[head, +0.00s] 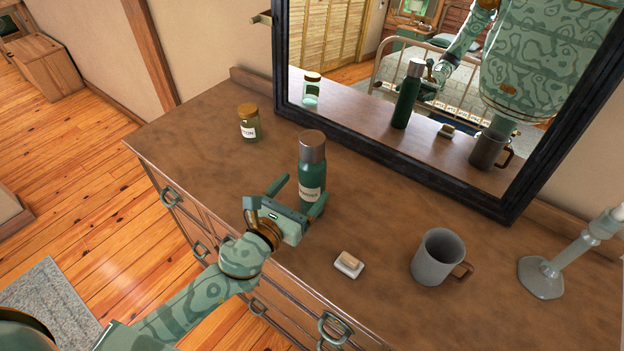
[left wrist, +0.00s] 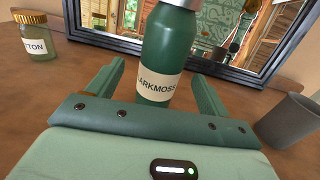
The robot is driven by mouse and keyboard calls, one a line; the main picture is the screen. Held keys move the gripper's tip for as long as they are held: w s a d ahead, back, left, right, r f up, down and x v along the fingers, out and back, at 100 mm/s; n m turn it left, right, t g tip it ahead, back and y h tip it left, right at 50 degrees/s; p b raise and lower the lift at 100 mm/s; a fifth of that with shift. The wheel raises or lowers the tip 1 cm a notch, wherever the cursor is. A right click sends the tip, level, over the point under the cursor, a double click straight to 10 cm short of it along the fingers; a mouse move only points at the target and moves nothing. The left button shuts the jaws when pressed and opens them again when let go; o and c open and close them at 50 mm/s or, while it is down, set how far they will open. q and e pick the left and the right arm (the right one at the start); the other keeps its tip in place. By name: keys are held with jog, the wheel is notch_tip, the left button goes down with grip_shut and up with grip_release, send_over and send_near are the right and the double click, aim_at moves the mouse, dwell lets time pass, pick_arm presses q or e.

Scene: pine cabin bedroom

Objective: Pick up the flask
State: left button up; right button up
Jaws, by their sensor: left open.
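The flask (head: 312,165) is a dark green bottle with a grey-brown metal cap and a cream label. It stands upright on the wooden dresser top (head: 370,203). In the left wrist view the flask (left wrist: 168,55) rises just beyond the fingers, with its label reading "ARKMOSS" in part. My left gripper (head: 298,190) is open, with one finger to each side of the flask's near side. The wrist view shows gaps between the flask and both fingers (left wrist: 158,85). I cannot tell how deep the flask sits between them. My right gripper is not seen directly.
A labelled jar (head: 250,125) stands left of the flask. A soap dish with soap (head: 349,264), a grey mug (head: 438,257) and a glass candlestick (head: 545,275) stand to the right. A black-framed mirror (head: 420,151) leans behind and reflects these things.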

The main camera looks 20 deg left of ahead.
pick_arm(q)
jog(key=x, duration=0.6)
jog(key=shift+w+d+f, duration=0.1)
jog(key=shift+w+d, duration=0.05)
jog(key=shift+w, duration=0.05)
jog(key=c, duration=1.3)
